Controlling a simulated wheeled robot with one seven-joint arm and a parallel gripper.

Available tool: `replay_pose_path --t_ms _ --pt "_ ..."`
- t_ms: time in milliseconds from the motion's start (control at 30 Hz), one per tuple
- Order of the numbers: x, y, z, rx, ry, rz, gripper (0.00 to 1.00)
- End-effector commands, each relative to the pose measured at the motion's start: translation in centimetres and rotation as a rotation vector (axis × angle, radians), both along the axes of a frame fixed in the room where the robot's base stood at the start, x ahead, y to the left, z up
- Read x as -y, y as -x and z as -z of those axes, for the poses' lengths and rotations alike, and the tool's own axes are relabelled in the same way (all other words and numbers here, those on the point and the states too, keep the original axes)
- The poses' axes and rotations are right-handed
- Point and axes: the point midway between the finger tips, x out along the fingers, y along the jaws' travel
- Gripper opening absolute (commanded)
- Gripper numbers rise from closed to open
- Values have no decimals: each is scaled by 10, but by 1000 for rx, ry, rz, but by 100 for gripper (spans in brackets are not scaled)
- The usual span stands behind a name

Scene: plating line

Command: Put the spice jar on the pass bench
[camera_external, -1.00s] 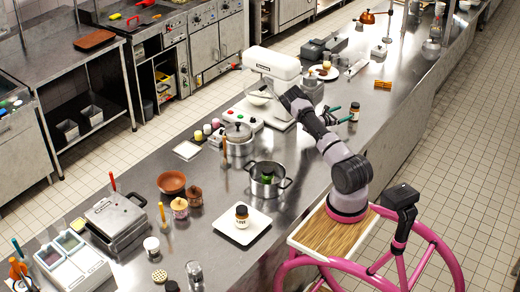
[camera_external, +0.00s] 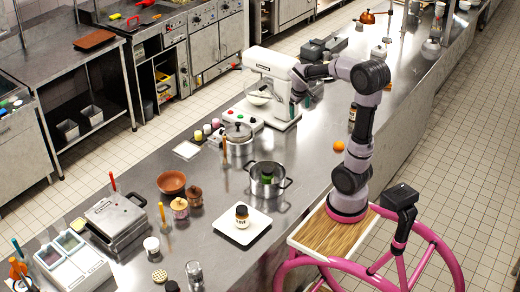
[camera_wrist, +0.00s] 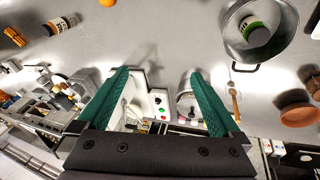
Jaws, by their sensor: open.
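A small dark-capped jar with a pale label (camera_external: 242,213) stands upright on a white square plate. Another dark-capped labelled jar (camera_external: 352,113) stands on the steel counter (camera_external: 215,270), partly behind my arm; a labelled jar also shows at upper left in the wrist view (camera_wrist: 60,25). A green-labelled jar (camera_wrist: 254,32) is inside the pot. I cannot tell by looks which is the spice jar, nor which surface is the pass bench. My gripper (camera_wrist: 161,73) is open and empty, with teal fingers apart, beside the white stand mixer in the external view.
The white mixer (camera_external: 270,66) stands close to my gripper. A steel pot (camera_external: 282,187), a lidded pot (camera_external: 239,150), a terracotta bowl (camera_external: 171,183) and a press grill (camera_external: 116,217) crowd the counter. An orange (camera_external: 338,146) lies near my arm. Bare steel lies around the orange.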

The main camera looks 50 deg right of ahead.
Motion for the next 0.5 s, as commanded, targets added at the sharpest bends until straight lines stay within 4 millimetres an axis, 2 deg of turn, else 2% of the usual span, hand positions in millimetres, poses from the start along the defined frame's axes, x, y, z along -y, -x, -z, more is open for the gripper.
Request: replay_pose_path --t_ms 33,100,300,400,500 --pt "-28 10 -14 70 -53 5 100" --pt "-64 24 -28 150 -132 13 100" --pt "-153 71 -58 344 -349 26 100" --pt "-183 92 -66 404 -433 28 100" --pt "-202 106 -70 440 -489 30 100"
